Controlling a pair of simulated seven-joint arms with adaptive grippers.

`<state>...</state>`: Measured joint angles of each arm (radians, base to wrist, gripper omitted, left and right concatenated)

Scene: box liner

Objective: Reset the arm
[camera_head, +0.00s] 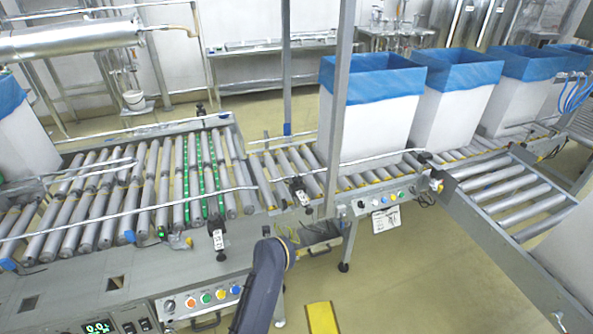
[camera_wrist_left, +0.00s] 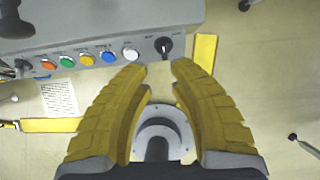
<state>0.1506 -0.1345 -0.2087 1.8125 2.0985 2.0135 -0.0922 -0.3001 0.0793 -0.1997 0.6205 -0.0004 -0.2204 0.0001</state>
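My left gripper (camera_wrist_left: 160,68) shows in the left wrist view, with two yellow ridged fingers. The fingers are apart with nothing held between them. Their tips are close to the lower edge of a grey control panel (camera_wrist_left: 20,48) with coloured buttons and a black knob; I cannot tell whether they touch it. In the head view a dark arm link of mine (camera_head: 262,285) rises from the bottom edge, in front of the roller conveyor. No gripper shows in the head view, and my right gripper is in neither view.
White boxes with blue liners (camera_head: 370,115) stand in a row on the conveyor at right. Another lined box (camera_head: 22,140) is at the left edge. The near rollers (camera_head: 150,185) are bare. A metal post (camera_head: 337,120) stands mid-view. Floor (camera_head: 420,270) is open at lower right.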

